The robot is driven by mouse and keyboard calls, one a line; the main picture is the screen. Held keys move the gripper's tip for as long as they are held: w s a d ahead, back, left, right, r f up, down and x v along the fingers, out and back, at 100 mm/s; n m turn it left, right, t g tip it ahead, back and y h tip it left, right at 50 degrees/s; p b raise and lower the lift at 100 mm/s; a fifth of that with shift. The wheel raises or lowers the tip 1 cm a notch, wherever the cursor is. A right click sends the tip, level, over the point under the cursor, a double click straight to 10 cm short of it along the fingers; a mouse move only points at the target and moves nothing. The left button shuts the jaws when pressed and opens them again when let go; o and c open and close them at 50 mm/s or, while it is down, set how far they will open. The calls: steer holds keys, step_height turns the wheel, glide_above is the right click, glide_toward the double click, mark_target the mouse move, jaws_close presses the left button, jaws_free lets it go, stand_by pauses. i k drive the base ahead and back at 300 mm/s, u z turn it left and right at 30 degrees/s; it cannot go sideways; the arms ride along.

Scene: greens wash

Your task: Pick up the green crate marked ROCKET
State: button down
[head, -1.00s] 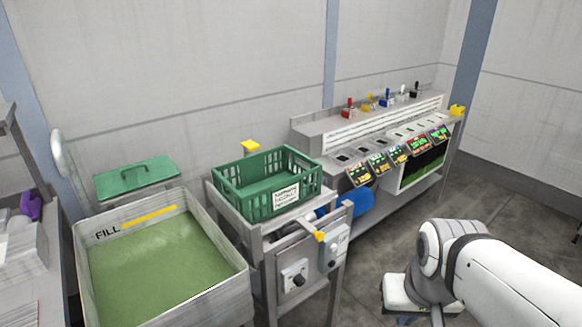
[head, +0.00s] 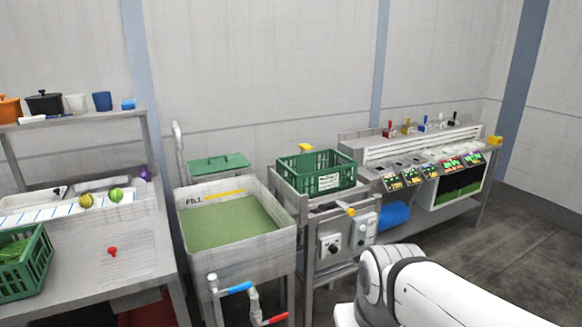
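A green open-slatted crate (head: 300,183) stands on a metal stand in the middle of the head view. It has a white label on its front whose words are too small to read, and it looks empty. A second green crate (head: 38,268) sits on the left table, cut off by the left edge, with leafy greens inside. I see no readable ROCKET marking on either crate. My white arm shows at the lower right, but my gripper is outside the picture.
A basin of green water (head: 262,246) marked FILL stands left of the metal stand (head: 290,203). The left table (head: 80,285) holds a red-knobbed item (head: 112,252) and trays. A counter with screens (head: 412,176) is at the right. Floor (head: 510,260) is clear at the right.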

mark_target(326, 181)
steer(key=z, duration=0.75)
steer(key=i, duration=2.15)
steer(key=u, duration=0.7)
steer(key=i, duration=0.4)
steer(key=u, duration=0.4)
